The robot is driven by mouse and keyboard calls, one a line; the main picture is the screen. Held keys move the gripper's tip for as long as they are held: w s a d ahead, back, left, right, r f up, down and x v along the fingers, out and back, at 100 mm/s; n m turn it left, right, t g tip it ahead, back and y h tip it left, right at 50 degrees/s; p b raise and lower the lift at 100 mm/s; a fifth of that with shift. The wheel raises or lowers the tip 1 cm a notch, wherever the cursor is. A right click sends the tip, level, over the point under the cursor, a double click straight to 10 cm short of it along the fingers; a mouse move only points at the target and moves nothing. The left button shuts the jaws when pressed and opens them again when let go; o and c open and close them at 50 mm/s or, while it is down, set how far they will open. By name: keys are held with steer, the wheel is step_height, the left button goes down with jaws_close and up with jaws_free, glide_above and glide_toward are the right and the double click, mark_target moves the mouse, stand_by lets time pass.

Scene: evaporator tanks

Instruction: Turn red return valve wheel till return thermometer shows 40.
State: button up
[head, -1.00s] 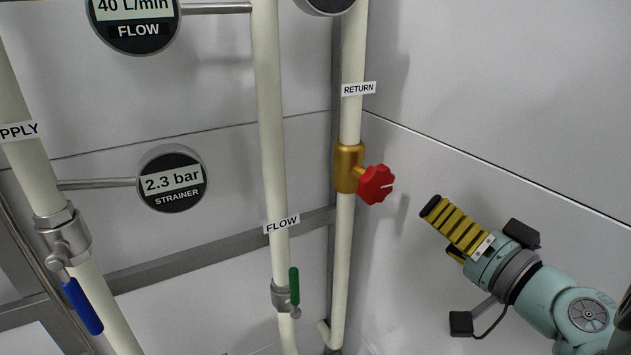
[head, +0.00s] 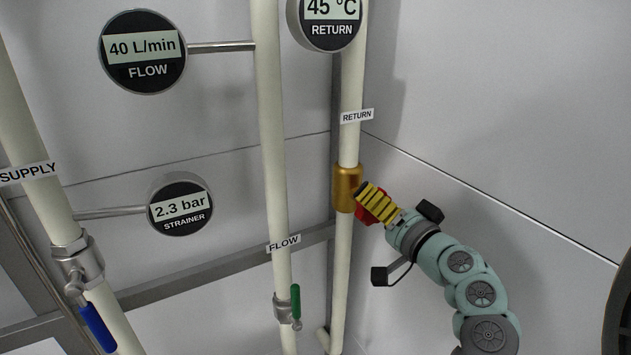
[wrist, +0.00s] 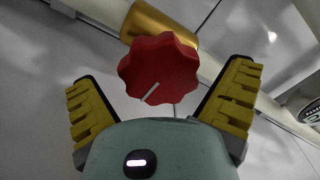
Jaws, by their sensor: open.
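The red return valve wheel (head: 374,207) sits on a brass valve body (head: 346,188) on the pipe labelled RETURN. In the wrist view the red wheel (wrist: 158,72) shows its face with a white pointer line towards its lower left. My gripper (head: 368,198) is at the wheel and partly hides it in the head view. In the wrist view my gripper (wrist: 160,88) is open, with one yellow finger on each side of the wheel and visible gaps. The return thermometer (head: 331,18) reads 45 °C; its top is cut off.
A flow gauge (head: 142,52) reads 40 L/min and a strainer gauge (head: 180,205) reads 2.3 bar. A green-handled valve (head: 295,304) is on the flow pipe, a blue-handled valve (head: 97,327) on the supply pipe. A grey wall stands close on the right.

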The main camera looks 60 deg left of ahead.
steer(key=shift+a+p, duration=0.3)
steer(key=shift+a, duration=0.7)
steer(key=c, duration=1.1)
steer(key=shift+c, duration=0.2)
